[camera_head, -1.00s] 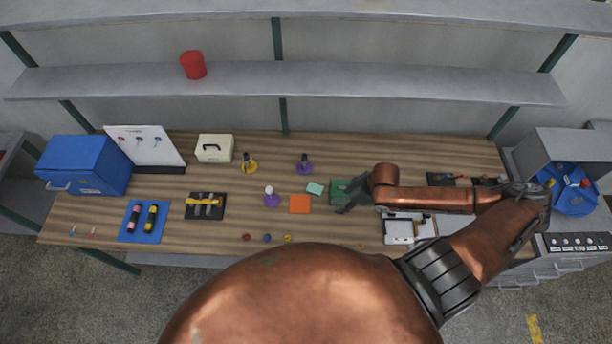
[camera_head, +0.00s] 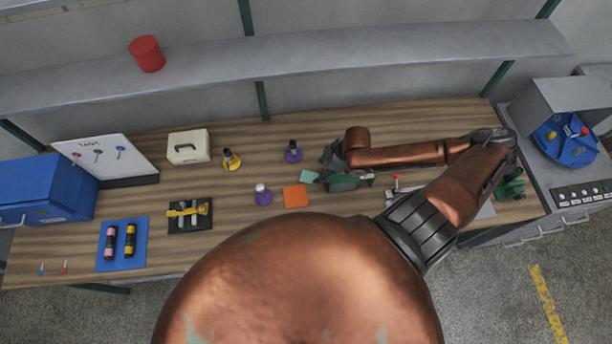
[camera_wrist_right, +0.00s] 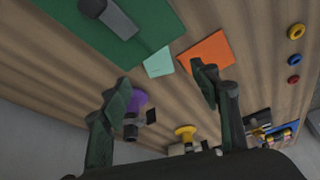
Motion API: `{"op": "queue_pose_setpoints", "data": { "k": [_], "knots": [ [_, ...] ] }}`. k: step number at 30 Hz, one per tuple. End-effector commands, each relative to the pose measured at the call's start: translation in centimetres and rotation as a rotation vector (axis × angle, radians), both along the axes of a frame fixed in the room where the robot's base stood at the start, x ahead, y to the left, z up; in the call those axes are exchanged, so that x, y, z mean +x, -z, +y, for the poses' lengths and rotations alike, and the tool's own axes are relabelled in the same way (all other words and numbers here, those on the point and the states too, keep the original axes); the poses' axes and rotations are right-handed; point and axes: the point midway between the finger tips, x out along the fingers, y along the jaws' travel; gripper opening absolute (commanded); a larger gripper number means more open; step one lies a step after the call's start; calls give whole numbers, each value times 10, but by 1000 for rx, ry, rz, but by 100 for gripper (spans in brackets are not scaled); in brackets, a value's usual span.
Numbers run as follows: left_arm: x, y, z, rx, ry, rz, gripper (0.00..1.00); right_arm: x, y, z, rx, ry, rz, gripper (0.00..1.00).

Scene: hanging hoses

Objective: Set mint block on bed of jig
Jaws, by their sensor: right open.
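The mint block (camera_head: 309,177) is a small flat pale-green piece on the wooden bench, left of the green jig (camera_head: 345,184). In the right wrist view the mint block (camera_wrist_right: 158,63) lies beside the corner of a green plate (camera_wrist_right: 150,22) with a grey bar on it, which looks like the jig. My right gripper (camera_head: 328,154) is open and empty, above and just behind the block. In the wrist view its two fingers (camera_wrist_right: 163,82) are spread, with the block beyond and between their tips. My arm hides part of the jig's surroundings. My left gripper is not visible.
An orange square (camera_head: 295,196) lies close in front of the mint block. Purple-based stands (camera_head: 263,196) (camera_head: 293,152) and a yellow-based one (camera_head: 231,160) are nearby. A black fixture (camera_head: 190,216) and blue mat (camera_head: 122,245) lie left. Bare wood separates them.

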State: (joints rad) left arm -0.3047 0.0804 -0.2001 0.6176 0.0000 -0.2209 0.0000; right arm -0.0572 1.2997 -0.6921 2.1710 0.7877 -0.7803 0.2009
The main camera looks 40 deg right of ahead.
Motion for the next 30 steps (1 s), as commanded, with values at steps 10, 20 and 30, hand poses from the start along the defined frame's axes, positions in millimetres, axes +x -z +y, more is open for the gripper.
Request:
{"op": "queue_pose_setpoints", "data": {
  "k": [10, 20, 30],
  "knots": [
    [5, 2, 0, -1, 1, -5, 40, 13, 29, 10, 2, -7, 0, 56],
    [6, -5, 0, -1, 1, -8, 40, 29, 68, 18, 2, -7, -1, 56],
    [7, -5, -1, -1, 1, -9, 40, 30, 75, 19, 0, -6, 0, 56]
  ]
}}
